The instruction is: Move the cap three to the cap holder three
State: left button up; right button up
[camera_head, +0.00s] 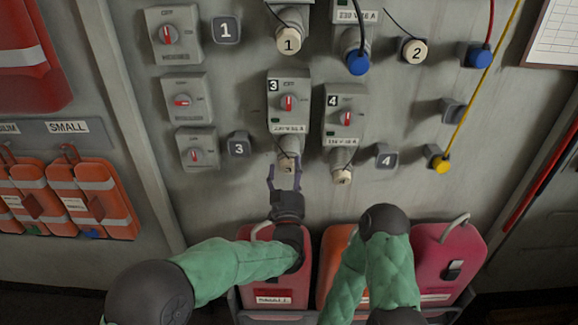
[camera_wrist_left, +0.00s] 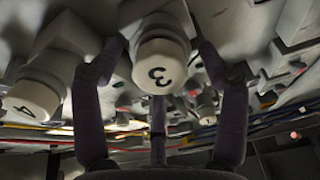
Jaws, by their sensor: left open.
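Cap three (camera_head: 287,167) is a cream round cap under the grey switch box marked 3. It also shows large in the left wrist view (camera_wrist_left: 162,66), its black 3 upside down. My left gripper (camera_head: 284,178) is open, its fingers on either side of cap three; in the wrist view the open fingers (camera_wrist_left: 160,80) flank it with gaps on both sides. Cap holder three (camera_head: 239,146) is a small dark grey square with a white 3, left of the cap, and it looks empty. My right gripper is out of view; only its green-sleeved arm shows.
Switch box four (camera_head: 346,117) with its cap four (camera_head: 341,176) stands close to the right. Cap holder four (camera_head: 386,156) is further right. A yellow cable (camera_head: 484,80) hangs at right. Red and orange cases (camera_head: 275,275) stand below the wall.

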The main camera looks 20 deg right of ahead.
pick_arm(q)
jog(key=shift+b, duration=0.35)
grip_shut()
dwell(0.3)
jog(key=shift+s+f, duration=0.1)
jog(key=shift+s, duration=0.1)
jog(key=shift+s+a+f, duration=0.1)
jog(key=shift+s+a, duration=0.05)
jog(key=shift+s, duration=0.25)
jog(key=shift+b+v, duration=1.1)
jog(key=shift+v, duration=1.25)
